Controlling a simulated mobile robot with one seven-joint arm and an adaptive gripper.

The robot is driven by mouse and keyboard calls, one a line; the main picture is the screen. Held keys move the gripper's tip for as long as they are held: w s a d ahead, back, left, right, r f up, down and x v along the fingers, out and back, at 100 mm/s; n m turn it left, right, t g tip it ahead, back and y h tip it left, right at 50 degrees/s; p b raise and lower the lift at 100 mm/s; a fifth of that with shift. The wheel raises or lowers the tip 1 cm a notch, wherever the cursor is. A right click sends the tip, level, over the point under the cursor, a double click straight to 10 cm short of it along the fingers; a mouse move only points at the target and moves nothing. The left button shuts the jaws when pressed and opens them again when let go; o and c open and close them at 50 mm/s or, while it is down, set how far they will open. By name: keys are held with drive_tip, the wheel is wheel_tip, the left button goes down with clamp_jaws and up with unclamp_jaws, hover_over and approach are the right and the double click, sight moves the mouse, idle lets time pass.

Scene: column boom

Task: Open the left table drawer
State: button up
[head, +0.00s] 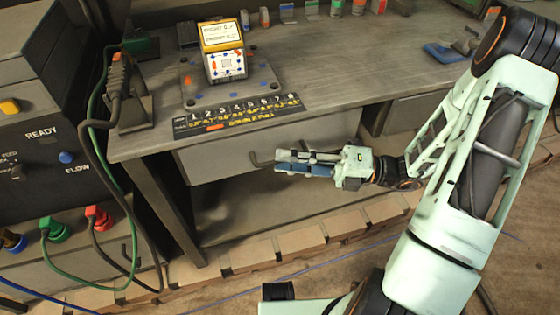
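The left table drawer (218,152) is a grey front under the worktop's near edge, and it looks shut. Its dark handle (257,161) sticks out near the middle of the front. My gripper (281,162) reaches in from the right, level with the handle. Its fingertips are at or very close to the handle's right end, and they cover part of it. I cannot tell whether they touch it or how far apart the fingers are.
The table (330,75) carries a plate with a yellow-topped block (222,36) and a numbered strip. A second drawer (412,111) is further right. A control cabinet (40,130) with hanging cables stands at left. A low brick edging (290,243) runs below.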

drive_tip(key=shift+w+a, duration=0.1)
drive_tip(key=shift+a, duration=0.9)
drive_tip(key=shift+c, duration=0.2)
clamp_jaws()
